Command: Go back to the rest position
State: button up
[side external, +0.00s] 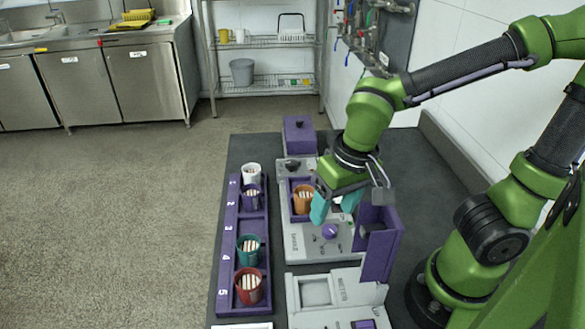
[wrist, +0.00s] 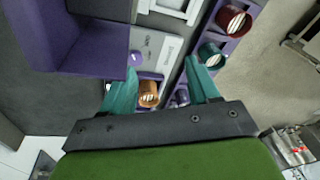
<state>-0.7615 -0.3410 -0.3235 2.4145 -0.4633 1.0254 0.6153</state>
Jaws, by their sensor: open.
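My gripper (side external: 335,206) has teal fingers and is above the grey machine, just right of the orange mug in the side view. In the wrist view its two fingers (wrist: 160,85) are spread apart with nothing held between them. The orange mug (side external: 302,203) holds white sticks and stands in a purple-edged bay of the grey machine (side external: 305,240). A purple door panel (side external: 380,248) stands upright at the machine's right, close to my gripper.
A purple numbered rack (side external: 228,250) holds white (side external: 252,170), purple (side external: 250,194), teal (side external: 249,250) and red (side external: 249,287) mugs; place 3 looks empty. A second grey unit (side external: 335,290) is in front. A purple block (side external: 299,135) stands behind. Open floor lies left.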

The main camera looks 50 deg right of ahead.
jog(key=d+r+t+y, duration=0.1)
jog(key=d+r+t, duration=0.4)
jog(key=r, duration=0.3)
jog(key=shift+w+r+y, duration=0.15)
jog(key=shift+r+y, duration=0.05)
jog(key=shift+y, duration=0.1)
